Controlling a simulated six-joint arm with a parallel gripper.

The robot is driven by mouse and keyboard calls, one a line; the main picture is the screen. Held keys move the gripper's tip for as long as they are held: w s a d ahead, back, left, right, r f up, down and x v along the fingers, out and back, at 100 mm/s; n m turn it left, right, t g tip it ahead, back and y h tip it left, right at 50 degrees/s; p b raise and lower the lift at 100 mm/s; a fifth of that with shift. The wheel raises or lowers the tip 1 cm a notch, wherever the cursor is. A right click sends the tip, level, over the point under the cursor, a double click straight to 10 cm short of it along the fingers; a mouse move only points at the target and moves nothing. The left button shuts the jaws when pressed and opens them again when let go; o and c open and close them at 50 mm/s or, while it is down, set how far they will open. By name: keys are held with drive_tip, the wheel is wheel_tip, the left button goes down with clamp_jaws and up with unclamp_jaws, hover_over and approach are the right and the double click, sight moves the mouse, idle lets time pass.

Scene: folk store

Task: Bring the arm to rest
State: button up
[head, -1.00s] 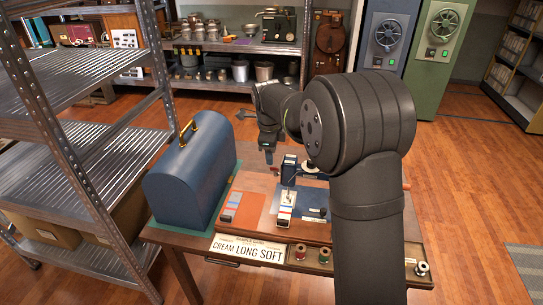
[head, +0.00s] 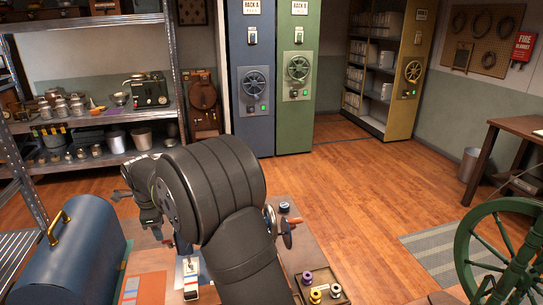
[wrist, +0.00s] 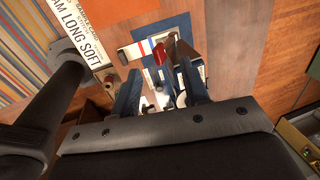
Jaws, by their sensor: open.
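My arm reaches up from the bottom of the head view and bends over the wooden work table. My gripper (head: 160,236) hangs at its left end, low over the table. Only part of it shows there. In the wrist view my gripper's two dark blue fingers (wrist: 160,91) stand apart, so it is open. Between and behind them is a small bench device, partly hidden. I see nothing clearly gripped. A white strip card (wrist: 143,48) with coloured bands lies just beyond the fingertips; I cannot tell the gap.
A blue domed case (head: 72,255) stands left of my gripper. Several thread spools sit in a tray (head: 343,299) at the lower right. A metal shelf frame is at the left. A green spoked wheel (head: 462,255) is at the right. The wooden floor (head: 345,185) between is clear.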

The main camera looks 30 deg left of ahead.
drive_tip(key=shift+w+a+f, duration=0.15)
drive_tip(key=shift+f, duration=0.9)
drive_tip(key=shift+w+a+f, duration=0.1)
drive_tip(key=shift+w+f, duration=0.05)
drive_tip(key=shift+f, duration=0.85)
drive_tip(key=shift+w+a+f, duration=0.15)
drive_tip(key=shift+f, duration=0.9)
